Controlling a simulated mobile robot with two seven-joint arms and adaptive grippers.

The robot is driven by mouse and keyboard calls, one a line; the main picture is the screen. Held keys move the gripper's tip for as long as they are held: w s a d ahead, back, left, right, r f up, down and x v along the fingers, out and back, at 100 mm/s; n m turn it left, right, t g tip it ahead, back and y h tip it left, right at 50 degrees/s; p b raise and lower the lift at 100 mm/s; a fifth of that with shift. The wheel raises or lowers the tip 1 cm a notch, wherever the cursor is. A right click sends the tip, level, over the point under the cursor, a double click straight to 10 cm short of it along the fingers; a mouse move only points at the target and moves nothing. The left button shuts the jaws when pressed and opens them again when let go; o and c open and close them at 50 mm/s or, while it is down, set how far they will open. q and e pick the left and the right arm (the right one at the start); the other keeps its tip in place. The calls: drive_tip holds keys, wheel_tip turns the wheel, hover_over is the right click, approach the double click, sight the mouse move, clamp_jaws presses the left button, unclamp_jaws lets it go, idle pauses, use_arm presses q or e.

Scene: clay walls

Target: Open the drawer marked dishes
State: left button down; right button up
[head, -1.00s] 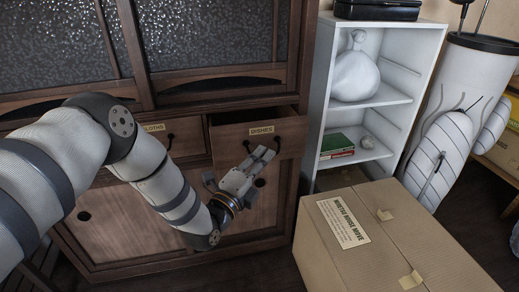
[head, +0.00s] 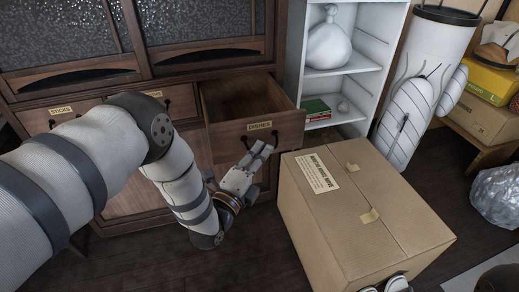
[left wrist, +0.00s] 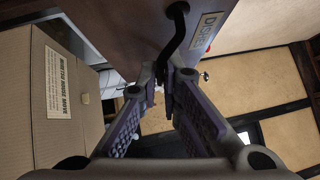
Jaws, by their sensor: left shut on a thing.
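The drawer marked dishes (head: 226,135) is a dark wooden drawer in the cabinet, pulled well out, its inside showing from above. Its tan label reads DISHES and also shows in the left wrist view (left wrist: 207,33). The dark curved handle (left wrist: 177,32) is on the drawer front. My left gripper (head: 262,148) is at the drawer front, shut on this handle; its fingertips meet around the handle's end in the left wrist view (left wrist: 166,78). What seems to be part of my right gripper (head: 392,284) shows at the bottom edge, mostly cut off.
A closed cardboard box (head: 365,210) stands on the floor close right of my left gripper. A white shelf (head: 352,75) stands behind it. Another drawer (head: 60,114), labelled STICKS, is shut at left. Dark floor is free in front of the cabinet.

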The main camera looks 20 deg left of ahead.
use_arm(q)
drive_tip(key=c, duration=1.8)
unclamp_jaws()
drive_tip(key=v, duration=1.2)
